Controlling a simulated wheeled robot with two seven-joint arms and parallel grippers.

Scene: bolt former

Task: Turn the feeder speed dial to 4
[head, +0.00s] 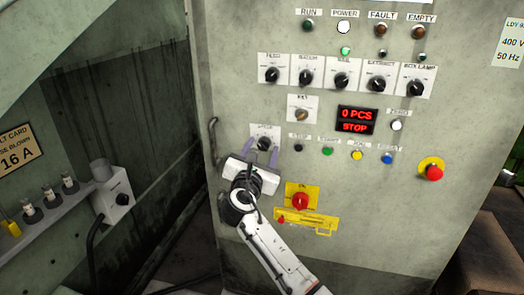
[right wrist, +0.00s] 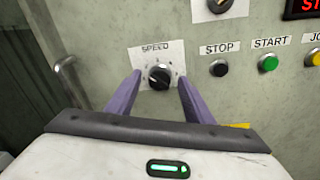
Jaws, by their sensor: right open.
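The feeder speed dial (right wrist: 159,76) is a black round knob on a white plate (right wrist: 146,52) marked SPEED, fixed to the grey panel. In the head view the speed plate (head: 265,131) shows just above my right gripper, and its knob is partly hidden. My right gripper (head: 262,147) is open, with one purple finger on each side of the dial. In the right wrist view the right gripper (right wrist: 159,88) has clear gaps between both fingers and the knob. The dial's scale numbers are too small to read. My left gripper is not in view.
Stop (right wrist: 218,68) and start (right wrist: 268,63) buttons sit right of the dial. A key switch (head: 302,115) and a display (head: 357,120) reading 0 PCS STOP are above. A red rotary switch (head: 300,201) is below, an emergency stop (head: 433,171) far right. A metal handle (head: 213,140) stands left.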

